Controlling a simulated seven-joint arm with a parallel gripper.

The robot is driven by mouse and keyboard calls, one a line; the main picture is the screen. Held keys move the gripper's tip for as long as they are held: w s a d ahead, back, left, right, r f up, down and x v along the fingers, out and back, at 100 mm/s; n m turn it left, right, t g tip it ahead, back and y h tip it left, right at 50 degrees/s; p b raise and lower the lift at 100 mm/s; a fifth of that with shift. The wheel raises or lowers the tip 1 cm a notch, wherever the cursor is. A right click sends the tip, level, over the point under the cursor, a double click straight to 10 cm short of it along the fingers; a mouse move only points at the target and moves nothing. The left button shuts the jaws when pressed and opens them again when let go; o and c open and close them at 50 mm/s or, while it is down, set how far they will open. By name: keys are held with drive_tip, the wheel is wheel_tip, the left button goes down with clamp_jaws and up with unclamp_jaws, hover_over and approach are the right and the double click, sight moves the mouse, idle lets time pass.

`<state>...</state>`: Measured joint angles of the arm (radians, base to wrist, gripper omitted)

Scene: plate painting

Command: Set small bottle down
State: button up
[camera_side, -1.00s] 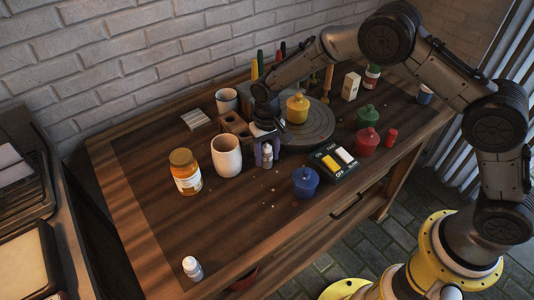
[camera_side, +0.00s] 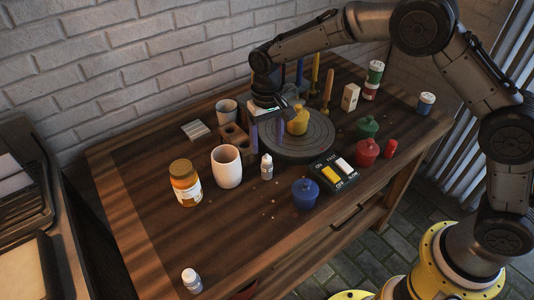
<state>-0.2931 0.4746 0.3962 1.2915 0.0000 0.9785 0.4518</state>
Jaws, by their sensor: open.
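A small white bottle (camera_side: 266,167) stands upright on the wooden table, between the white cup and the blue pot. My gripper (camera_side: 272,118) is above and behind it, near the yellow pot, and is apart from the bottle. The gripper is open with nothing seen between its fingers; its fingertips are small and dark in this view. A second small white bottle (camera_side: 192,281) stands at the front left edge of the table.
A round turntable (camera_side: 315,138) carries a yellow pot (camera_side: 297,121). A white cup (camera_side: 227,166), an orange jar (camera_side: 185,183), a blue pot (camera_side: 304,193) and a switch box (camera_side: 336,173) surround the small bottle. The table's front left is mostly clear.

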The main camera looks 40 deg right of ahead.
drive_tip(key=shift+d+r, duration=0.1)
drive_tip(key=shift+r, duration=1.4)
drive_tip(key=s+d+r+t, duration=0.3)
drive_tip(key=s+d+r, duration=0.6)
drive_tip(key=s+r, duration=0.55)
drive_tip(key=s+d+r+n+t, duration=0.1)
drive_tip(key=s+d, duration=0.2)
drive_tip(key=s, duration=0.6)
drive_tip(key=shift+s+d+r, duration=0.4)
drive_tip(key=shift+n+t, duration=0.4)
drive_tip(key=shift+t, duration=0.4)
drive_tip(key=s, duration=0.2)
drive_tip(key=s+d+f, duration=0.1)
drive_tip(key=s, duration=0.1)
drive_tip(key=s+f, duration=0.1)
drive_tip(key=s, duration=0.2)
drive_tip(key=shift+d+f, duration=0.1)
drive_tip(key=shift+d, duration=0.15)
drive_tip(key=shift+c, duration=0.7)
drive_tip(key=shift+s+f, duration=0.1)
drive_tip(key=shift+s, duration=0.05)
drive_tip(key=shift+c, duration=1)
